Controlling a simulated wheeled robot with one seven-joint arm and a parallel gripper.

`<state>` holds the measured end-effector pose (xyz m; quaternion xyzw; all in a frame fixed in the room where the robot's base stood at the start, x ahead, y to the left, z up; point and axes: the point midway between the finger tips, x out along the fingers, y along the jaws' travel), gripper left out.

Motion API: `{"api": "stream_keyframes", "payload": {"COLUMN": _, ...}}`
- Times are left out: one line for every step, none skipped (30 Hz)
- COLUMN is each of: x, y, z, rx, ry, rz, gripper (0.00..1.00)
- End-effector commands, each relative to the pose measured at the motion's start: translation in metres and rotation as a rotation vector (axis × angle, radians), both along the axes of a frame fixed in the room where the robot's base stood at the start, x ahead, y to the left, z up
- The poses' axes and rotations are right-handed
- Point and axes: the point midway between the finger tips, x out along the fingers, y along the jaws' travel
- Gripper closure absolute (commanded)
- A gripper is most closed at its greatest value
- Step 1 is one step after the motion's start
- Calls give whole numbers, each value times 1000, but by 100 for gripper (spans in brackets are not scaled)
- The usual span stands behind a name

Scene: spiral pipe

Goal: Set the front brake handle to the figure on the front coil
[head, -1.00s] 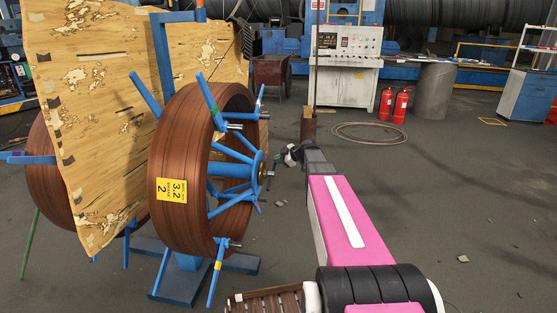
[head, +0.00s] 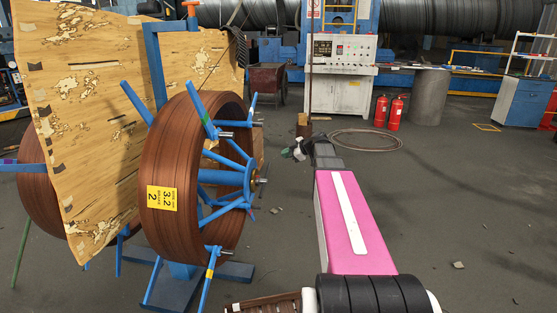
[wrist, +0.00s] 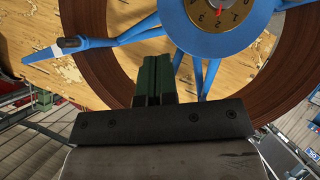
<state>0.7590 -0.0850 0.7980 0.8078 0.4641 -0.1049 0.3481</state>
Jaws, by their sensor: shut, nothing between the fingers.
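The front coil (head: 180,225) is a brown ring of wire on a blue spoked reel; it also shows in the wrist view (wrist: 100,60). A brass dial (wrist: 212,14) with 1, 2 and 3 sits on the blue hub (head: 233,181), cut by the top edge of the wrist view. A small red mark (wrist: 219,12) shows on it; I cannot make out the whole brake handle. My gripper (wrist: 153,72) has green fingers, shut and empty, below and left of the dial. It is right of the hub in the head view (head: 297,150).
Blue spokes stick out around the coil, one crossing left in the wrist view (wrist: 115,40). A torn tan sheet (head: 85,110) stands behind it. A wire loop (head: 370,139) and red fire extinguishers (head: 395,113) are farther back.

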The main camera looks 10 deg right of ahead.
Motion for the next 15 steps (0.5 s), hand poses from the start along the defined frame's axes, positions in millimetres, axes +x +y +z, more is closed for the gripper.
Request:
{"api": "stream_keyframes", "payload": {"x": -3, "y": -5, "z": 3, "rx": 0, "ry": 0, "rz": 0, "gripper": 100}}
{"api": "stream_keyframes", "payload": {"x": -4, "y": -7, "z": 5, "rx": 0, "ry": 0, "rz": 0, "gripper": 100}}
{"api": "stream_keyframes", "payload": {"x": -5, "y": -9, "z": 7, "rx": 0, "ry": -1, "rz": -1, "gripper": 100}}
{"api": "stream_keyframes", "payload": {"x": -6, "y": -10, "z": 8, "rx": 0, "ry": -1, "rz": -1, "gripper": 100}}
{"api": "stream_keyframes", "payload": {"x": -8, "y": -11, "z": 8, "rx": 1, "ry": 1, "rz": 0, "gripper": 100}}
{"api": "stream_keyframes", "payload": {"x": -13, "y": -10, "z": 8, "rx": 2, "ry": 5, "rz": 0, "gripper": 100}}
{"api": "stream_keyframes", "payload": {"x": -19, "y": -9, "z": 7, "rx": 5, "ry": 13, "rz": 0, "gripper": 100}}
{"api": "stream_keyframes", "payload": {"x": -28, "y": -6, "z": 5, "rx": 10, "ry": 24, "rz": 1, "gripper": 100}}
{"api": "stream_keyframes", "payload": {"x": -42, "y": 0, "z": 1, "rx": 19, "ry": 44, "rz": 2, "gripper": 100}}
{"api": "stream_keyframes", "payload": {"x": -55, "y": 5, "z": -2, "rx": 26, "ry": 61, "rz": 3, "gripper": 100}}
{"api": "stream_keyframes", "payload": {"x": -68, "y": 10, "z": -5, "rx": 34, "ry": 79, "rz": 2, "gripper": 100}}
{"api": "stream_keyframes", "payload": {"x": -85, "y": 17, "z": -9, "rx": 45, "ry": 105, "rz": 3, "gripper": 100}}
{"api": "stream_keyframes", "payload": {"x": -97, "y": 21, "z": -12, "rx": 53, "ry": 125, "rz": 3, "gripper": 100}}
{"api": "stream_keyframes", "payload": {"x": -108, "y": 26, "z": -15, "rx": 60, "ry": 143, "rz": 4, "gripper": 100}}
{"api": "stream_keyframes", "payload": {"x": -121, "y": 31, "z": -19, "rx": 69, "ry": 167, "rz": 2, "gripper": 100}}
